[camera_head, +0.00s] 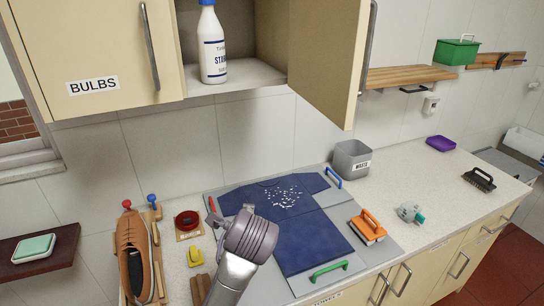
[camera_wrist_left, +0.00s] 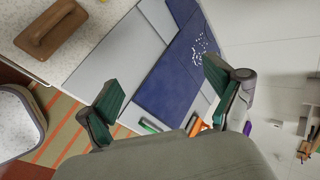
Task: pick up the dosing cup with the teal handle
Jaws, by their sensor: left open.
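The dosing cup (camera_head: 409,212), small and pale grey with a teal part, sits on the counter at the right, just right of an orange-handled brush (camera_head: 367,227). I cannot make it out in the left wrist view. The gripper is well left of the cup. My right gripper is not in view.
Blue cloth (camera_head: 310,240) with white flakes lies on a grey board. A grey bin (camera_head: 351,159) stands behind, a black brush (camera_head: 479,180) and purple dish (camera_head: 440,144) farther right. An open cupboard door (camera_head: 327,60) hangs above. Counter around the cup is mostly clear.

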